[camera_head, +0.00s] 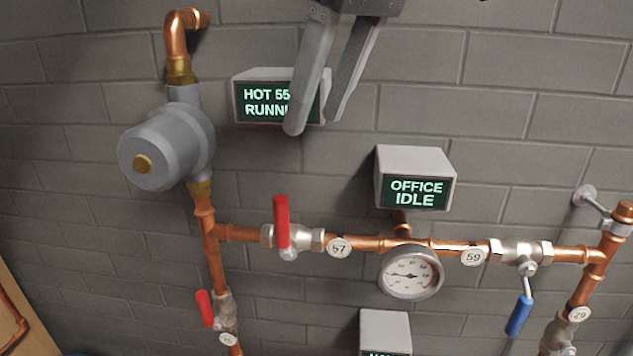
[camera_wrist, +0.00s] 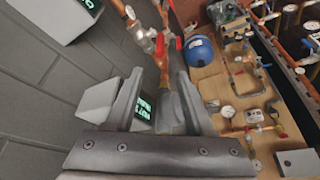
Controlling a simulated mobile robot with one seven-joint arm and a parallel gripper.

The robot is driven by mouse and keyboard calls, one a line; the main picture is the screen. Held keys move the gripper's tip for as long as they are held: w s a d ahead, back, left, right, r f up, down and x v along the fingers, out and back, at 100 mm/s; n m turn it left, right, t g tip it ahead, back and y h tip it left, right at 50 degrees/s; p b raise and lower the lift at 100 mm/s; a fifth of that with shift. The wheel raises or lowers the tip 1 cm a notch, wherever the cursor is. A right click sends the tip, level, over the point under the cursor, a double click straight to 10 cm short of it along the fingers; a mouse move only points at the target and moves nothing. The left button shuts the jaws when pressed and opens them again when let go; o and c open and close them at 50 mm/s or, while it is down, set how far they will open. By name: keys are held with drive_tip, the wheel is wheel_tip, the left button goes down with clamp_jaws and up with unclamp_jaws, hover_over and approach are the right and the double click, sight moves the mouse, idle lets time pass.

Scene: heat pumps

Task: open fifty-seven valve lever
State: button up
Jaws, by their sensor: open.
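The valve with the round tag 57 (camera_head: 338,247) sits on the horizontal copper pipe. Its red lever (camera_head: 282,222) points up, across the pipe. My gripper (camera_head: 315,122) is open and empty, above the lever and slightly right of it, apart from it. Its fingers point down and partly cover the "HOT 55 / RUNNING" display box (camera_head: 275,82). In the wrist view my gripper (camera_wrist: 158,80) has a gap between its fingers. A red lever (camera_wrist: 161,46) shows beyond the fingers there; I cannot tell whether it is the one at 57.
A grey pump (camera_head: 165,145) is left of the lever. The "OFFICE / IDLE" box (camera_head: 416,178), a gauge (camera_head: 411,272) and a blue lever (camera_head: 519,315) by tag 59 are to the right. Another red lever (camera_head: 204,308) is lower left. The wrist view shows a blue tank (camera_wrist: 199,51).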

sight(286, 202)
drive_tip(key=x, duration=1.6)
drive_tip(key=shift+a+f+b, duration=0.1)
drive_tip(key=shift+a+b, duration=0.05)
drive_tip(key=shift+b, duration=0.15)
drive_tip(key=shift+c, duration=0.2)
clamp_jaws()
idle(0.4)
